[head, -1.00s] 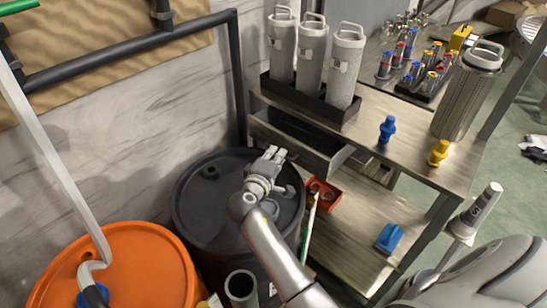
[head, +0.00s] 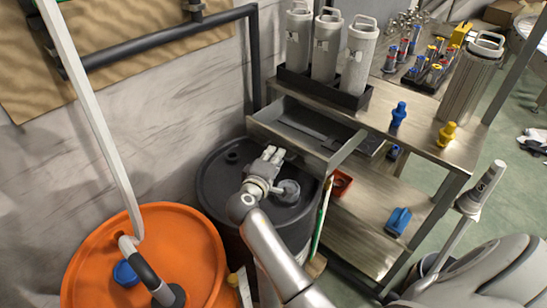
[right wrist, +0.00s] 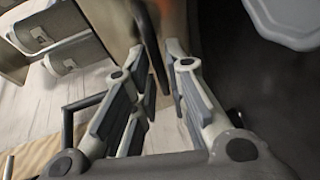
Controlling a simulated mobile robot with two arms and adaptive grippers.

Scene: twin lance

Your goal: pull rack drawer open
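The metal rack (head: 425,140) stands at the right. Its drawer (head: 292,148), just under the top shelf, is pulled partway out; the grey inside shows. My right gripper (head: 271,155) is at the drawer's front, above the dark barrel lid. In the right wrist view its fingers (right wrist: 157,52) converge around a dark bar on the brownish drawer front (right wrist: 165,20). They look closed on that handle, though the exact contact is partly hidden. My left gripper is out of view.
A black barrel (head: 215,190) stands below the drawer and an orange barrel (head: 185,240) at the left. Grey canisters (head: 357,60) stand in a black tray on the rack. A red box (head: 341,184) sits on the lower shelf. A white pole (head: 90,110) rises at left.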

